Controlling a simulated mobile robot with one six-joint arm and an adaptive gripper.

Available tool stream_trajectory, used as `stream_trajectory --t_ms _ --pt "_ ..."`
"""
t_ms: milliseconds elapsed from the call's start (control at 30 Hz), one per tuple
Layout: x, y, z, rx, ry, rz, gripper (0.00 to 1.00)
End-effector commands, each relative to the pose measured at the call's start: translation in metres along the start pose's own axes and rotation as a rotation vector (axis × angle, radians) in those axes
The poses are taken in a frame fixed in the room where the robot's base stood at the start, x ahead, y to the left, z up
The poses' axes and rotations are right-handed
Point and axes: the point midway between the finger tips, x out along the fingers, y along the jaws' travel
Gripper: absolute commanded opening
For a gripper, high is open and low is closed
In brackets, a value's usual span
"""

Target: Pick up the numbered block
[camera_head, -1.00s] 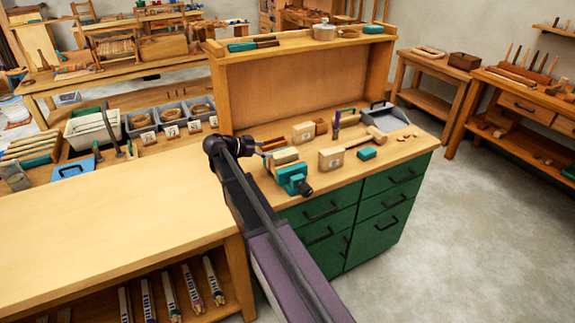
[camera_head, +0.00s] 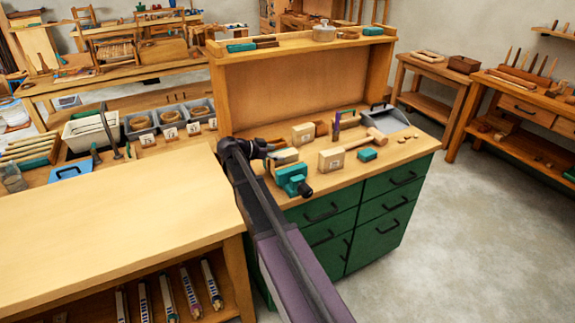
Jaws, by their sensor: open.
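A pale wooden block (camera_head: 331,160) with a small mark on its front stands on the right-hand bench top, beside a mallet. A second pale block (camera_head: 303,133) with a mark on its face stands farther back. The marks are too small to read, so I cannot tell which is the numbered block. My gripper (camera_head: 274,147) is open, at the left end of this bench, just behind and left of the teal vise (camera_head: 292,179). Its fingers are small and partly lost against the wood pieces by the vise. It is apart from both marked blocks.
A tall back panel with a shelf (camera_head: 300,85) closes off the rear. The left bench top (camera_head: 110,205) is bare at the front.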

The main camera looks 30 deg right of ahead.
Motion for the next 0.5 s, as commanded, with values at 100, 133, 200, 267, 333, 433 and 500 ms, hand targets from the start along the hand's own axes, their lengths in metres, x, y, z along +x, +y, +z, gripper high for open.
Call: stream_trajectory --t_ms 100,133,200,267,333,433,500 --pt "0.016 0.001 0.005 0.0 0.0 0.0 1.0" --pt "0.019 0.001 0.004 0.0 0.0 0.0 1.0" --pt "0.025 0.001 0.004 0.0 0.0 0.0 1.0" --pt "0.029 0.001 0.003 -0.001 0.0 0.001 1.0" --pt "0.031 0.001 0.003 -0.001 0.0 0.0 1.0" --pt "0.032 0.001 0.002 -0.001 0.0 -0.001 1.0" --pt "0.032 0.001 0.002 -0.001 0.0 -0.001 1.0"
